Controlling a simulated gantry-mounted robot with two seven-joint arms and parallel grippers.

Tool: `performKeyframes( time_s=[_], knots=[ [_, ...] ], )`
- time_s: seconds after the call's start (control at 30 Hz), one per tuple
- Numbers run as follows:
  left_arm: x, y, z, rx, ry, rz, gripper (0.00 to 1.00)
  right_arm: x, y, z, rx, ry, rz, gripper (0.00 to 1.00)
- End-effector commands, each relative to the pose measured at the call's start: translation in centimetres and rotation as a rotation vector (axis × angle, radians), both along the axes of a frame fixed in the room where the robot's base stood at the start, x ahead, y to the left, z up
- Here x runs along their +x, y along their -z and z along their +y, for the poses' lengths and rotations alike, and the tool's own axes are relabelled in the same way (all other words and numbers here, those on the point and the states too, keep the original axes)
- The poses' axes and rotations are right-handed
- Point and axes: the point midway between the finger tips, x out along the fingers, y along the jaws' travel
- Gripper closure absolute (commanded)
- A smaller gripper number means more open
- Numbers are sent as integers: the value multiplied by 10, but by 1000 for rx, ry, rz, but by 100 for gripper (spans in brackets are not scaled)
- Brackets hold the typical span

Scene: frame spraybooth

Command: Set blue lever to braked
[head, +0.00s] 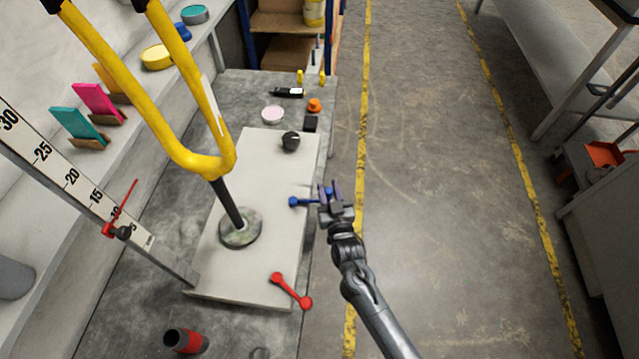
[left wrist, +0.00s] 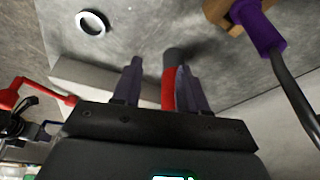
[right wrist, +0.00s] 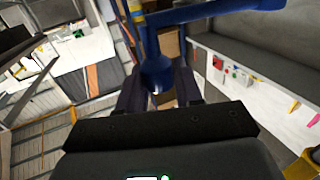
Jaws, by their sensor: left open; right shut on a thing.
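The blue lever (head: 303,202) sits at the right edge of the pale panel (head: 215,265), its arm lying roughly sideways with one end on the panel. My right gripper (head: 331,196) is shut on its outer end. In the right wrist view the blue lever's round grip (right wrist: 157,72) sits between the dark fingers, with the blue arm beyond. Any marking for braked is not readable. My left gripper (left wrist: 157,75) is open in the left wrist view, with a red and black cylinder (left wrist: 169,85) showing between or beyond its fingers. It is outside the head view.
A red lever (head: 291,291) and a black knob (head: 290,141) are on the same panel. A yellow fork-shaped handle (head: 202,164) rises over it, beside a ruler (head: 72,178). The red and black cylinder (head: 185,341) stands in front.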

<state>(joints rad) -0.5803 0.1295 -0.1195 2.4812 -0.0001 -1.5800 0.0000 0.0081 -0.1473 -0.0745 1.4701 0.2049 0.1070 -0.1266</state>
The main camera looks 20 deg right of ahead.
Motion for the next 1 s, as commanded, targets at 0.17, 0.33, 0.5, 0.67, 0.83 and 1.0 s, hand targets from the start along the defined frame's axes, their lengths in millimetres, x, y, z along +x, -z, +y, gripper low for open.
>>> performKeyframes(
  time_s=[0.17, 0.33, 0.5, 0.67, 0.83, 1.0],
  knots=[
    [0, -4, -3, -8, -4, 1, 57, -2, -1, -3, 2, 62, -2, 100],
    [0, -5, -3, -12, -7, 2, 57, -2, 0, -3, 1, 81, -2, 100],
    [0, -4, -4, -14, -9, 1, 57, -2, 0, -4, 0, 83, -2, 100],
    [0, -4, -4, -14, -9, 2, 57, -2, 0, -4, 0, 82, -2, 100],
    [0, -4, -3, -12, -7, 2, 57, -2, 0, -4, 0, 83, -2, 46],
    [0, -4, -1, -6, -3, 2, 57, -2, 0, -4, 0, 83, -2, 46]
  ],
)
